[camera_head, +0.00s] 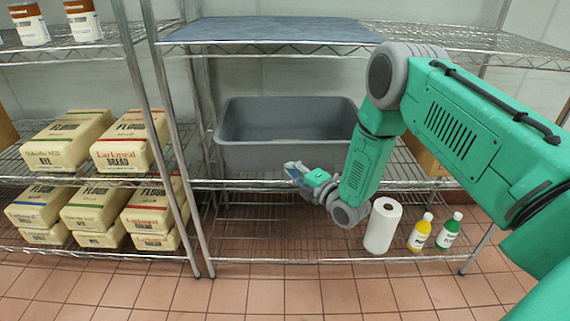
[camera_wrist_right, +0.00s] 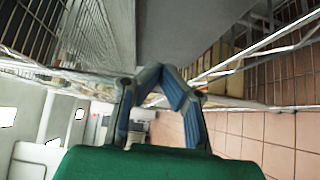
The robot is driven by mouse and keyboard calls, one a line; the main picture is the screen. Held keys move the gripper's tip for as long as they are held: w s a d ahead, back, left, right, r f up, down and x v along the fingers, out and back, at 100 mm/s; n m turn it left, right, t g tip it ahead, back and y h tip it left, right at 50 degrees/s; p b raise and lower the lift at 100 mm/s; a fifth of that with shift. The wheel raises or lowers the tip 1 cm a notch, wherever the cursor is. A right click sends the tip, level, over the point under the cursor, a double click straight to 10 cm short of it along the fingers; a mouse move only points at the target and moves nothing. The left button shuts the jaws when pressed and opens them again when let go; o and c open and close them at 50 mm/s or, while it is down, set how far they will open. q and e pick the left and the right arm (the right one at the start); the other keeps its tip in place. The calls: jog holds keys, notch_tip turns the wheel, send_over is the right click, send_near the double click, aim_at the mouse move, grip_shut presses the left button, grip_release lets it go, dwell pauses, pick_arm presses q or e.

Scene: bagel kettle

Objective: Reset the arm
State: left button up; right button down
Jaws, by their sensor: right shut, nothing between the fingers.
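My right arm (camera_head: 455,125) comes in from the right in the head view and bends down in front of the wire shelving. My right gripper (camera_head: 292,167) is at its end, pointing left, in front of the lower part of the grey bin. Its fingers are shut and empty. In the right wrist view, the gripper's blue-padded fingers (camera_wrist_right: 165,75) meet at the tips with nothing between them. My left gripper is not in view.
A grey bin (camera_head: 240,155) stands on the middle wire shelf. Flour bags (camera_head: 60,140) fill the left rack, with cans (camera_head: 28,25) above. A paper towel roll (camera_head: 382,226), a yellow bottle (camera_head: 419,233) and a green bottle (camera_head: 448,232) stand low right. The tiled floor (camera_head: 300,295) in front is clear.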

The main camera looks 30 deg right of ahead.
jog(key=s+d+p, duration=0.1)
jog(key=s+d, duration=0.2)
jog(key=s, duration=0.3)
jog(key=s+a+f+m+g+h+p, duration=0.1)
jog(key=s+a+f+m+g+p, duration=0.1)
jog(key=s+a+f+m+g, duration=0.5)
jog(key=s+a+f+m+g+h+p, duration=0.1)
jog(key=s+a+f+m+g+p, duration=0.2)
jog(key=s, duration=0.6)
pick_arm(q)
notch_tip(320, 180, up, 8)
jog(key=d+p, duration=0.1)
pick_arm(e)
jog(key=s+a+r+m+g+h, duration=0.1)
jog(key=s+m+g, duration=0.6)
jog(key=s, duration=1.2)
jog(key=shift+a+r+m, duration=0.2)
jog(key=shift+r+m, duration=0.2)
jog(key=shift+m, duration=0.8)
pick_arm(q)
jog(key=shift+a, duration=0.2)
pick_arm(e)
jog(key=shift+s+a+r, duration=0.1)
jog(key=shift+a, duration=0.2)
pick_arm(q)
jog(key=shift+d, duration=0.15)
pick_arm(e)
jog(key=shift+d, duration=0.15)
